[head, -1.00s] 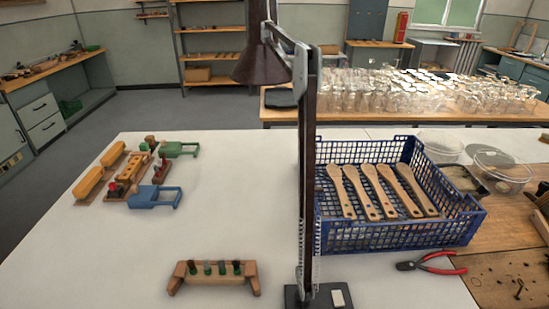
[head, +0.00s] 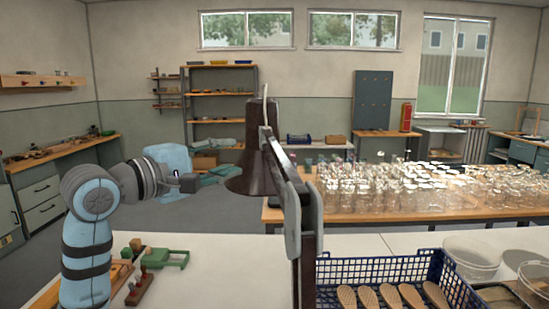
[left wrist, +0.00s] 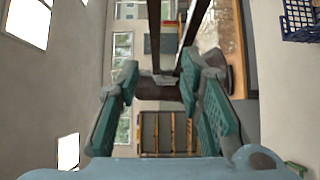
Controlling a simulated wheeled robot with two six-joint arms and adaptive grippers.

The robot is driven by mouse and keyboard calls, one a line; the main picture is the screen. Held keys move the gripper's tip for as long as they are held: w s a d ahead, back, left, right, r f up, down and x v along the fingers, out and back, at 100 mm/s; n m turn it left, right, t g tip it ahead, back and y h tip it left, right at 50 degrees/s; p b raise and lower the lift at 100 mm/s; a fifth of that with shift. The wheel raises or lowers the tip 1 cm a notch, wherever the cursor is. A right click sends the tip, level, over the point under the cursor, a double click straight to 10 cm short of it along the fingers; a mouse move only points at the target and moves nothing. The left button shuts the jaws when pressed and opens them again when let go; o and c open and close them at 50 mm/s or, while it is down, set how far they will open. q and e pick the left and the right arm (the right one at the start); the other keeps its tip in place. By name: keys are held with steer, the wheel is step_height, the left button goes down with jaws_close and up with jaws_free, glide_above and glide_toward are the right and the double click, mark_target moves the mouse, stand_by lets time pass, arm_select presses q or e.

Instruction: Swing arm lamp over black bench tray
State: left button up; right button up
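The swing arm lamp stands upright in the middle of the head view, with a dark brown shade (head: 248,182) at its top left and a dark post (head: 305,260). My left gripper (head: 230,157), light blue with teal fingers, is just left of the shade, one finger above the other. In the left wrist view my fingers (left wrist: 160,75) are apart, with dark brown lamp parts (left wrist: 158,92) between or just beyond them; contact cannot be told. I cannot make out the black bench tray clearly. My right gripper is not in view.
A blue crate (head: 385,270) with wooden brush handles stands right of the post. Green and wooden items (head: 160,258) lie at the left of the white bench (head: 225,275). A wooden table (head: 410,215) holding many glass vessels stands behind.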

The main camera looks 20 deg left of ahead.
mark_target(270, 145)
arm_select(q)
steer(key=w+d+p, duration=0.1)
steer(key=w+d, duration=0.1)
steer(key=w+d+r, duration=0.1)
steer(key=w+d, duration=0.1)
steer(key=shift+w+r+p, duration=0.2)
steer(key=shift+w+p, duration=0.2)
steer(key=x, duration=0.5)
steer(key=shift+w+a+f+p, duration=0.1)
steer(key=shift+w+f+p, duration=0.2)
steer(key=shift+f+p, duration=0.05)
steer(key=shift+w, duration=0.15)
jaws_close()
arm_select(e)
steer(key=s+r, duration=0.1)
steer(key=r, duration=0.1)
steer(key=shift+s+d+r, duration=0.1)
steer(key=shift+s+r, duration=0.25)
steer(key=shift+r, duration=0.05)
